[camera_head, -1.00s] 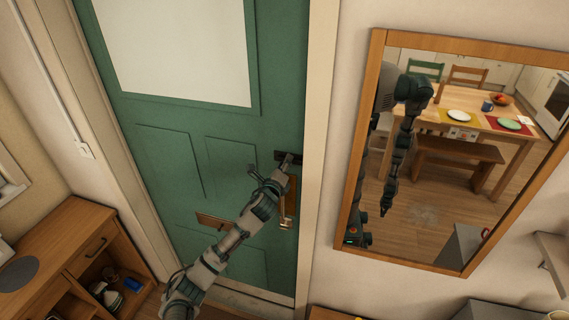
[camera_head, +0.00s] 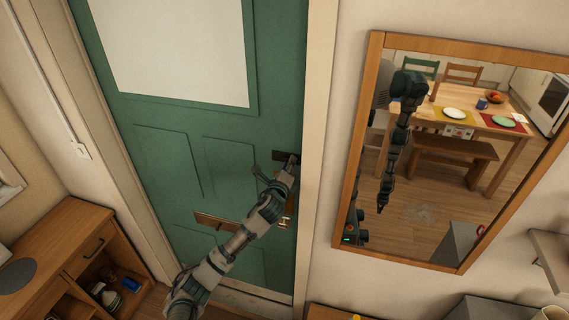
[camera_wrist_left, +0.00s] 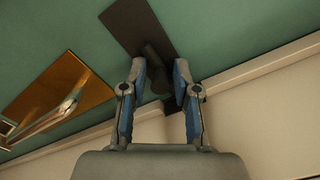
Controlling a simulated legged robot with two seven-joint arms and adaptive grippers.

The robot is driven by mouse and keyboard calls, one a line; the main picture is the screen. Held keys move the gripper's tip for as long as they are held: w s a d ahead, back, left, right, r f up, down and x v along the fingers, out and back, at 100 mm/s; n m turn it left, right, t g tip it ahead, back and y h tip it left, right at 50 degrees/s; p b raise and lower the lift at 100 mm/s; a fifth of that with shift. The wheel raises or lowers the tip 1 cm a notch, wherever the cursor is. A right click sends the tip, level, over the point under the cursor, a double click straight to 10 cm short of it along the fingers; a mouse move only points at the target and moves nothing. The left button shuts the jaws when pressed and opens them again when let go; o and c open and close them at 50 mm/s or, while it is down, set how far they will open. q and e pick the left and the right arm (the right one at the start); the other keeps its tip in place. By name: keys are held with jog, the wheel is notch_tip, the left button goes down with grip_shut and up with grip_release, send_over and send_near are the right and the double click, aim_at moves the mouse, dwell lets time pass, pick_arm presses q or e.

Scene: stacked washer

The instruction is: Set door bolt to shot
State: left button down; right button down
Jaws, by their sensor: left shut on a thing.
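The green door (camera_head: 225,180) carries a dark door bolt (camera_head: 280,155) near its right edge. In the wrist view the bolt's dark plate (camera_wrist_left: 133,24) lies flat on the door, and its knob (camera_wrist_left: 158,75) stands between my fingers. My left gripper (camera_head: 291,160) is at the bolt, and it also shows in the wrist view (camera_wrist_left: 160,82), its two fingers closed around the knob. A dark end of the bolt lies near the pale frame; the fingers partly hide it, so I cannot tell how far it reaches. My right gripper is not directly in view.
A brass plate with a lever handle (camera_wrist_left: 62,95) sits beside the bolt; my arm mostly hides it in the head view. A brass letter plate (camera_head: 215,222) is lower on the door. A wooden-framed mirror (camera_head: 345,190) hangs right, reflecting a table and my body. A cabinet (camera_head: 60,235) stands left.

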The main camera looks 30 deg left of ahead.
pick_arm(q)
jog(key=shift+d+f, duration=0.1)
jog(key=shift+f, duration=0.15)
jog(key=c, duration=1.2)
grip_release()
jog(key=shift+d, duration=0.1)
jog(key=v, duration=1.1)
jog(key=shift+s, duration=0.4)
jog(key=shift+f, duration=0.15)
